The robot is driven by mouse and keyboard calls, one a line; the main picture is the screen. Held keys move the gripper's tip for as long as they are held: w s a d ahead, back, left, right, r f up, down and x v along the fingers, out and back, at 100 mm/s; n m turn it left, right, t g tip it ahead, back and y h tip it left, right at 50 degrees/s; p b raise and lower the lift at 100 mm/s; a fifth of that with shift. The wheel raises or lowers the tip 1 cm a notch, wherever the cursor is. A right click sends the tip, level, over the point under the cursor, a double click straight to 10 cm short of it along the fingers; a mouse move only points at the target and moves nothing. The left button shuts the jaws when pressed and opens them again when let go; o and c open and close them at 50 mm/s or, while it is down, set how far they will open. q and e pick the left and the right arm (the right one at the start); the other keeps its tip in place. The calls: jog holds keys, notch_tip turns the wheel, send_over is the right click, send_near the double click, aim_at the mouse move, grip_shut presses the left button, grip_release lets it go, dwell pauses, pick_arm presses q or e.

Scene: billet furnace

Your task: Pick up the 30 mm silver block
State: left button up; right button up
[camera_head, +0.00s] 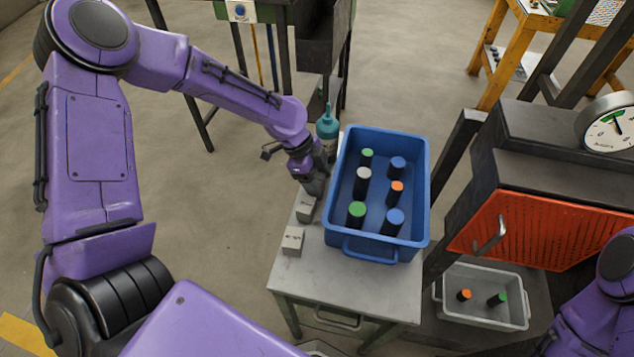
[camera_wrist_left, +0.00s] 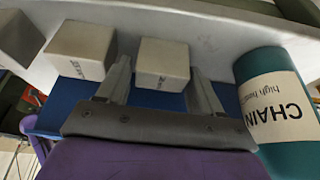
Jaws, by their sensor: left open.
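Small silver-grey blocks stand in a row on the grey bench. In the head view, one block (camera_head: 292,240) is nearest and another (camera_head: 306,208) lies just below my left gripper (camera_head: 314,186). In the left wrist view, a block (camera_wrist_left: 163,62) shows between the two open fingers of my left gripper (camera_wrist_left: 160,75), with gaps on both sides. A second block (camera_wrist_left: 80,50) is just left of the fingers, and a third (camera_wrist_left: 14,38) is cut off at the edge. Their labels are too small to read, so I cannot tell which is 30 mm. My right gripper is out of view.
A teal bottle (camera_head: 327,122) stands close beyond my left gripper; its label shows in the left wrist view (camera_wrist_left: 275,105). A blue crate (camera_head: 375,251) with several capped cylinders is just right. A grey bin (camera_head: 482,314) sits below the orange-red furnace door (camera_head: 540,229). The bench's front (camera_head: 350,284) is clear.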

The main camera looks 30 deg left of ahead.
pick_arm(q)
jog(key=c, duration=0.8)
jog(key=shift+c, duration=0.2)
jog(key=shift+r, duration=0.1)
